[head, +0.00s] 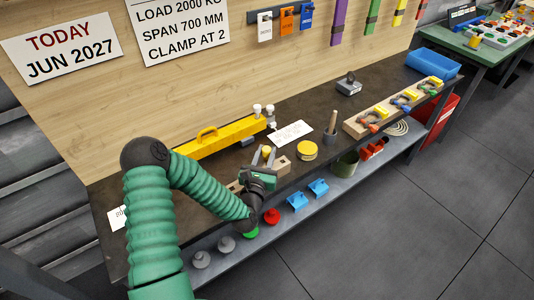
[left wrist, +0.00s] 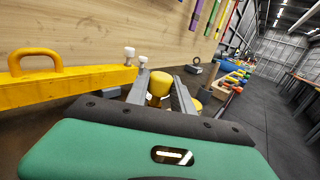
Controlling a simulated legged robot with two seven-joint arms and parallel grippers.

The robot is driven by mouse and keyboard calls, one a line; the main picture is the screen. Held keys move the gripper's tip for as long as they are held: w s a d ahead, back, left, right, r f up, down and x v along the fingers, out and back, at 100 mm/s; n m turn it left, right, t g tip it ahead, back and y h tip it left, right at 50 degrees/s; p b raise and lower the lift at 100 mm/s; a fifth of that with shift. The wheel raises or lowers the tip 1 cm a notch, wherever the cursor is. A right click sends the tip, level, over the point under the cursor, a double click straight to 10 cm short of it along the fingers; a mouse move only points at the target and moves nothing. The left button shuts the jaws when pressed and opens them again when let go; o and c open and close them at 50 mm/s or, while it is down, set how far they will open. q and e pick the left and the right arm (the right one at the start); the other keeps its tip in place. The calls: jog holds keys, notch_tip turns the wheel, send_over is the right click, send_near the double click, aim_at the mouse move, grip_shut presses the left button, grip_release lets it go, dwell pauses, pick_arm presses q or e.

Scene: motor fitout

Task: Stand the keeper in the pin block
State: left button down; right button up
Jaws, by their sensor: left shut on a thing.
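My left gripper (head: 264,157) is over the dark bench, pointing away towards the wall. In the left wrist view its two fingers (left wrist: 160,88) are shut on a yellow rounded piece (left wrist: 160,80), which I take to be the keeper. Its lower part is hidden by the gripper, so I cannot tell whether it touches anything below. A pale wooden block (head: 282,165), perhaps the pin block, sits on the bench just right of the gripper. More wood (head: 235,187) shows left of the gripper, partly covered by my arm. My right gripper is not in view.
A yellow beam with a handle (head: 215,138) lies behind the gripper, with white-topped posts (head: 270,110) near its end. A wooden rack (head: 358,127) holds coloured shackles.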

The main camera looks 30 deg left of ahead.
pick_arm(q)
jog(key=shift+a+f, duration=0.1)
jog(key=shift+a, duration=0.05)
jog(key=shift+d, duration=0.35)
jog(key=shift+a, duration=0.35)
jog(key=shift+d, duration=0.2)
dwell(0.4)
jog(key=shift+f+b, duration=0.9)
jog(key=shift+f, duration=0.2)
jog(key=shift+r, duration=0.1)
